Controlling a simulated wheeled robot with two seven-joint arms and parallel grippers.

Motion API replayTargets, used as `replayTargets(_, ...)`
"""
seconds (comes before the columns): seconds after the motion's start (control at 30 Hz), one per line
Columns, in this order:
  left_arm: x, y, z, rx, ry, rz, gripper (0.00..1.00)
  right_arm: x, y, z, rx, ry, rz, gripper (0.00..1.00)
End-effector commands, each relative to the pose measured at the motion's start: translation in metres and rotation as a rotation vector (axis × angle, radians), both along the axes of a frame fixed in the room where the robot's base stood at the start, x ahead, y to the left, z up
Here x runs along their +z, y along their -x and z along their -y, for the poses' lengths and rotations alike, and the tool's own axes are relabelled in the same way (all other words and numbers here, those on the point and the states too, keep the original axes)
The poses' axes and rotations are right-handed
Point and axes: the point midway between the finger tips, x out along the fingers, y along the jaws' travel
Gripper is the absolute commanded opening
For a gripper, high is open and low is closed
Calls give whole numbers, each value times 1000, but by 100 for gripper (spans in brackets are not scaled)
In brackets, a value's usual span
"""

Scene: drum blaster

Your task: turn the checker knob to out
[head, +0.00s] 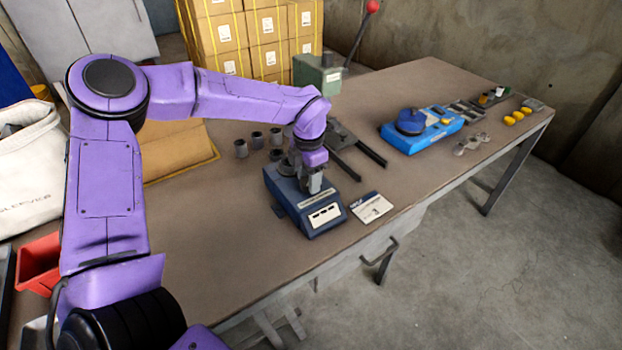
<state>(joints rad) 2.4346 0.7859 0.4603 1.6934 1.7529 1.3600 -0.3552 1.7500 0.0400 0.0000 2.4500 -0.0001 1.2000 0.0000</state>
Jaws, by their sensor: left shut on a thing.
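The checker (333,222) appears to be the dark blue box with a white label on its front, near the front edge of the table. My left gripper (314,190) points down onto its top, with the purple arm reaching in from the left. It is shut on what appears to be the checker's knob. The knob is hidden by the fingers, so its setting cannot be read. A grey round part (284,167) shows at the back of the checker's top. My right gripper is out of view.
A white card (371,207) lies right of the checker, and several small dark cups (241,149) stand behind it. A bright blue device (440,134) and small yellow pieces (514,118) are farther right. A green box (317,75) with a red-knobbed lever stands behind.

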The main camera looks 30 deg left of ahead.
Motion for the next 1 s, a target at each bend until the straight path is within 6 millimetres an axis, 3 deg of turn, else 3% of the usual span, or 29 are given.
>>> replayTargets(0.6,-6,4,1,564,-1,-16,17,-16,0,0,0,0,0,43)
replayTargets(1.0,-5,4,0,782,-4,-16,17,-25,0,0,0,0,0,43)
